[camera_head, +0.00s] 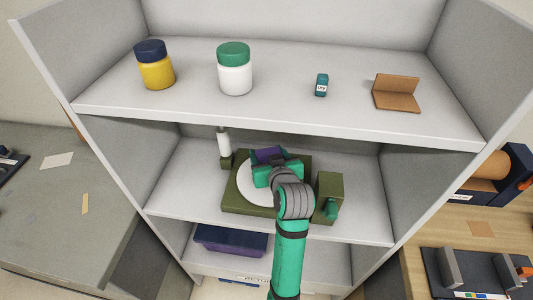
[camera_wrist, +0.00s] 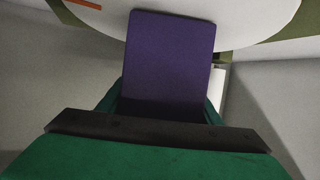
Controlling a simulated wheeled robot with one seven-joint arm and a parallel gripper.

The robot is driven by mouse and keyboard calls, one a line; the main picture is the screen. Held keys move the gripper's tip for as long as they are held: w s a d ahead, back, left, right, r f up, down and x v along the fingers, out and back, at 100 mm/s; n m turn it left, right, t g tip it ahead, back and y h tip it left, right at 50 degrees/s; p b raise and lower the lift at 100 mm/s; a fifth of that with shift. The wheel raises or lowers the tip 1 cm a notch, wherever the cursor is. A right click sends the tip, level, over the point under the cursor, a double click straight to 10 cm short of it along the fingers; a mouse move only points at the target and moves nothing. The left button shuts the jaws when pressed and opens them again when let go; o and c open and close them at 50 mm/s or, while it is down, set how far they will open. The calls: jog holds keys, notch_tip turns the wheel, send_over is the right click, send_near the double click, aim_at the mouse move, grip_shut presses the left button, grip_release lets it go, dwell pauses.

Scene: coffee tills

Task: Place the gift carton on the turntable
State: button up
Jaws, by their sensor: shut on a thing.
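The gift carton is purple and shows as a small patch (camera_head: 267,155) beyond my gripper in the head view. In the wrist view the carton (camera_wrist: 170,62) fills the middle, between my gripper's fingers. My green gripper (camera_head: 270,165) is shut on it, over the turntable. The turntable has a white round plate (camera_head: 247,187) on an olive base (camera_head: 240,207), on the middle shelf. The plate also shows behind the carton in the wrist view (camera_wrist: 245,22). My gripper and arm hide part of the plate. I cannot tell whether the carton touches the plate.
An olive box (camera_head: 329,187) stands right of the plate and a white post (camera_head: 224,147) at its back left. The upper shelf (camera_head: 270,115) overhangs, holding a yellow jar (camera_head: 156,72), a white jar (camera_head: 235,77), a teal item (camera_head: 321,85) and a brown stand (camera_head: 396,97). A purple bin (camera_head: 230,241) is below.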

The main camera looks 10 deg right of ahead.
jog(key=o, duration=1.2)
jog(key=shift+f, duration=0.1)
jog(key=shift+r, duration=0.2)
jog(key=v, duration=1.2)
jog(key=shift+w, duration=0.1)
